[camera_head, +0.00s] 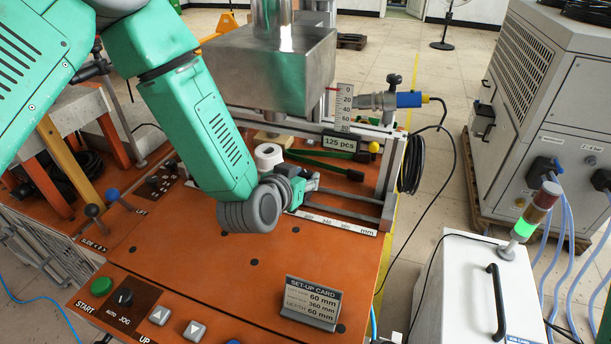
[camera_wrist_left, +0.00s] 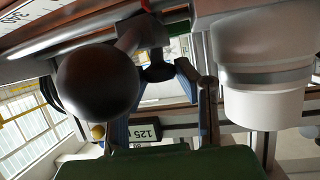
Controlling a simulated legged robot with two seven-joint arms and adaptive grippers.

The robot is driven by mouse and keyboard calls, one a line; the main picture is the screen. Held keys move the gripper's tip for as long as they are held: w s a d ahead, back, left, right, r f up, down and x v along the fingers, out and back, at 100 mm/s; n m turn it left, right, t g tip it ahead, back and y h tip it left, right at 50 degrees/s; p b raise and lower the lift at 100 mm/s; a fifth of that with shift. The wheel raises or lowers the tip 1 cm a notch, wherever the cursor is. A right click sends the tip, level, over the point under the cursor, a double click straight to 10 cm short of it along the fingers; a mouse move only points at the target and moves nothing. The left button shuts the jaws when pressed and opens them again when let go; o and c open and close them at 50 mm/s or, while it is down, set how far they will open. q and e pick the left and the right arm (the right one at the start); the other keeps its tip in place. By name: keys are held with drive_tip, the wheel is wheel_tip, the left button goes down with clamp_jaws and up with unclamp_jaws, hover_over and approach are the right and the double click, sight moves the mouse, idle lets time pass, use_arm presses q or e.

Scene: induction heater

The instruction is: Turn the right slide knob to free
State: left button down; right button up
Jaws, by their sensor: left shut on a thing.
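My left gripper (camera_head: 301,186) reaches over the orange table to the scale rail in front of the press. In the left wrist view, its fingers (camera_wrist_left: 160,88) are closed around a small black knob (camera_wrist_left: 157,72), which I take to be the right slide knob. In the head view the gripper and wrist hide this knob, and I cannot read its setting. A dark round ball (camera_wrist_left: 98,82) is close to the camera beside the knob. My right gripper is in neither view.
A white roll (camera_head: 268,156) is just behind my left wrist. The metal press block (camera_head: 270,70) hangs above. A "125 pcs" display (camera_head: 342,143) and a yellow ball knob (camera_head: 374,147) are behind the rail. A set-up card (camera_head: 312,302) stands at the table's front.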

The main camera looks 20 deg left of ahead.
use_arm(q)
drive_tip(key=shift+a+f, duration=0.1)
drive_tip(key=c, duration=1.3)
unclamp_jaws()
drive_tip(key=v, duration=1.2)
drive_tip(key=shift+f, duration=0.15)
